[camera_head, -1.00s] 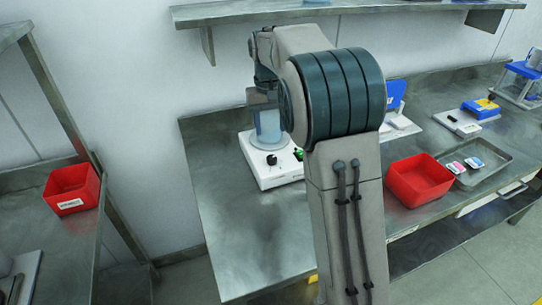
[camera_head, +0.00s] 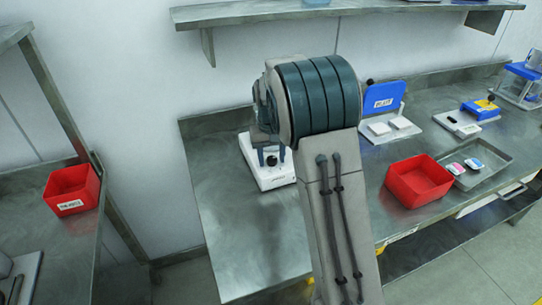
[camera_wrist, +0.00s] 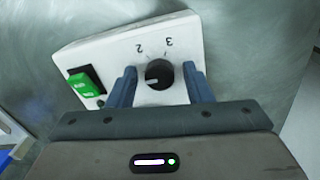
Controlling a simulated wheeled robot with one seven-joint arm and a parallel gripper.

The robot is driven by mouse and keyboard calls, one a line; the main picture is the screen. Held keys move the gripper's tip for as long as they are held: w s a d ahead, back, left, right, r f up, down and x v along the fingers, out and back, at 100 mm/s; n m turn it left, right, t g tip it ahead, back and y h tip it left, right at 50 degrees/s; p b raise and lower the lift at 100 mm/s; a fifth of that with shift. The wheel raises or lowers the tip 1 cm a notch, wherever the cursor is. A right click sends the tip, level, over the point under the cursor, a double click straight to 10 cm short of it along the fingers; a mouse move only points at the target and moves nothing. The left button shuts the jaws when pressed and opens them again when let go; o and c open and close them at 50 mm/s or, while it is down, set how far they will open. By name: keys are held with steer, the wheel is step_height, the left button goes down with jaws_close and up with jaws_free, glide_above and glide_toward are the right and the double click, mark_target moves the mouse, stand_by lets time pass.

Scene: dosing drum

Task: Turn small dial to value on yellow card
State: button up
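The white device (camera_head: 272,179) stands on the steel bench in the head view, partly hidden by my arm. In the wrist view its white panel (camera_wrist: 185,35) shows a small black dial (camera_wrist: 160,74) with a pale pointer mark and the upside-down numbers 2 and 3. The pointer is aimed roughly left in that picture, away from both numbers. My gripper (camera_wrist: 160,86) is open, with one blue-grey finger on each side of the dial. A gap seems to show on both sides; contact is not clear. I cannot make out a yellow card with a readable value.
A green switch (camera_wrist: 84,83) sits beside the dial on the panel. On the bench are a red bin (camera_head: 419,181), a metal tray (camera_head: 490,165), and a blue-and-white device (camera_head: 384,97). Bare bench lies left of the white device. A shelf (camera_head: 350,12) runs above.

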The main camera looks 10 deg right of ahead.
steer(key=c, duration=0.7)
steer(key=m+p, duration=0.1)
steer(key=m, duration=0.4)
steer(key=shift+r+m, duration=0.1)
steer(key=shift+m, duration=0.2)
steer(key=m+p, duration=0.1)
steer(key=m, duration=0.5)
steer(key=shift+w, duration=0.15)
steer(key=o, duration=0.9)
steer(key=shift+o, duration=0.2)
